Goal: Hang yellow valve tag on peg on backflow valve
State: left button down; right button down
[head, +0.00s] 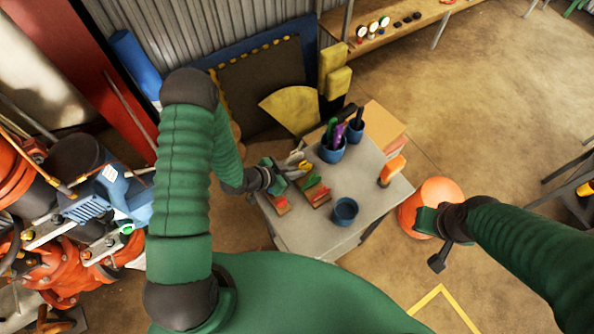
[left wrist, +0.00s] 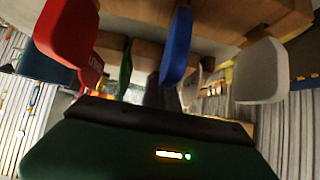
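My left gripper (head: 279,178) is over the left edge of the grey table (head: 290,235), beside small yellow and pale pieces (head: 297,162); whether one is the yellow valve tag is too small to tell. Its green finger parts look apart, and I see nothing between them. The left wrist view shows a red piece (left wrist: 66,32), a blue piece (left wrist: 177,45) and a pale grey piece (left wrist: 260,72) close ahead. The backflow valve and its peg cannot be singled out among the orange pipework (head: 70,265) at the left. My right gripper (head: 437,240) is right of the table; its opening is unclear.
The table also bears two small wooden holders with red and green pieces (head: 316,192), a blue cup with tools (head: 332,150) and an empty-looking blue cup (head: 345,211). An orange bucket (head: 432,196) stands right of it.

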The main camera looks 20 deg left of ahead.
pick_arm(q)
jog(key=shift+r, duration=0.1)
dwell(0.4)
notch_tip(320, 180, up, 6)
jog(key=p, duration=0.5)
